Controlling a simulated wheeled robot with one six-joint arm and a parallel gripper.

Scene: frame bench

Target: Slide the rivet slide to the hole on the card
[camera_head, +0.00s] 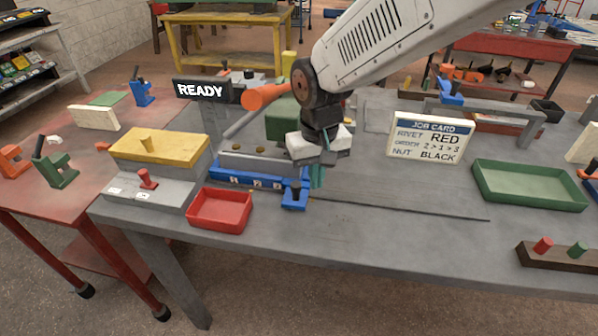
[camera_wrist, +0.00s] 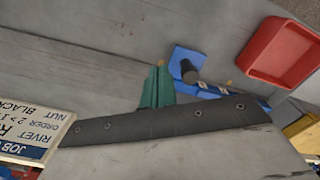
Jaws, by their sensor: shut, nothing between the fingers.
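The blue rivet slide (camera_head: 294,197) is at the right end of a blue rail (camera_head: 232,179) marked with small white number labels. In the wrist view the slide (camera_wrist: 184,60) carries a dark round knob (camera_wrist: 189,72). The job card (camera_head: 430,138) stands at the right and reads RIVET RED, ORDER 2>1>3, NUT BLACK. My gripper (camera_head: 318,178) has teal fingers, shut and empty, just right of the slide. They also show in the wrist view (camera_wrist: 157,88), close beside the slide; I cannot tell whether they touch it. My wrist hides part of the bench behind.
A red tray (camera_head: 220,210) stands in front of the rail. A grey block with a yellow top (camera_head: 158,150) and red knob is at the left. A green tray (camera_head: 529,186) and a peg block (camera_head: 558,254) are at the right. A READY sign (camera_head: 202,90) stands behind.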

